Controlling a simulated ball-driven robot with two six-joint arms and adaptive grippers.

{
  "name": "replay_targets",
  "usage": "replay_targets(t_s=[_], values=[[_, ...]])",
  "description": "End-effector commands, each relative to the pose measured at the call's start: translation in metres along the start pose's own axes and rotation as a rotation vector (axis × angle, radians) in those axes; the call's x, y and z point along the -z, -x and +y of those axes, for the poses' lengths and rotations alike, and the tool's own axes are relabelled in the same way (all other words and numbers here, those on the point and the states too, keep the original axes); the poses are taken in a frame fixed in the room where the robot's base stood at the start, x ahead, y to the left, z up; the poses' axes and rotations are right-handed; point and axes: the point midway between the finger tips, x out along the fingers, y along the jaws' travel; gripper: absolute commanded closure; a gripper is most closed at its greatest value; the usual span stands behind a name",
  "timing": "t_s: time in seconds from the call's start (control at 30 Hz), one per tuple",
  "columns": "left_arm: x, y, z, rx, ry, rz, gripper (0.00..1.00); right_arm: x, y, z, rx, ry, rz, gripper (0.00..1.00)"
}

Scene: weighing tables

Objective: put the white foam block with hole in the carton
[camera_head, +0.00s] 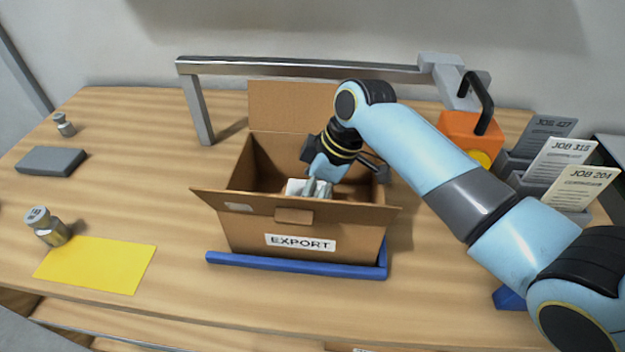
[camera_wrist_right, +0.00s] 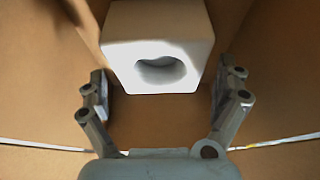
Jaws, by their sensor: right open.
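The open brown carton (camera_head: 344,218), labelled EXPORT, stands on the table against a blue corner frame. The white foam block with hole (camera_wrist_right: 158,42) lies inside the carton, its hole facing the right wrist camera. A white part of it shows in the head view (camera_head: 296,187). My right gripper (camera_wrist_right: 160,98) reaches down into the carton and is open, its two fingers apart on either side below the block, not closed on it. In the head view the gripper (camera_head: 318,187) partly hides the block. My left gripper is not in view.
A metal rail (camera_head: 300,66) spans behind the carton. An orange block with a black handle (camera_head: 468,135) and job cards (camera_head: 560,160) stand at the right. A yellow sheet (camera_head: 95,265), metal weight (camera_head: 47,227) and grey slab (camera_head: 50,161) are at the left.

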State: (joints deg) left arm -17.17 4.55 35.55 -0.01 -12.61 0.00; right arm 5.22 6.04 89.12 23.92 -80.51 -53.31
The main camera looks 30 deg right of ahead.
Motion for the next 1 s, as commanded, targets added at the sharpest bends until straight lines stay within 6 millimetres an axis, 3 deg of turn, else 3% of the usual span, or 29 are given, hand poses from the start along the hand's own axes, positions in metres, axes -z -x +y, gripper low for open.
replay_targets(t_s=[0.17, 0.4, 0.6, 1.0], values=[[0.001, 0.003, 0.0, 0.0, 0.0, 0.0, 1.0, 0.002, 0.025, 0.0, -0.001, 0.0, -0.002, 0.0], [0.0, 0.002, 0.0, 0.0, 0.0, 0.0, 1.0, 0.003, 0.083, 0.002, -0.004, 0.002, -0.001, 0.0], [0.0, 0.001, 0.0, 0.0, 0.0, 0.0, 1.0, 0.003, 0.117, 0.001, -0.002, 0.001, -0.001, 0.0], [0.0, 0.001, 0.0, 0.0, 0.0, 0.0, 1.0, 0.004, 0.129, 0.0, 0.0, 0.0, 0.0, 0.0]])
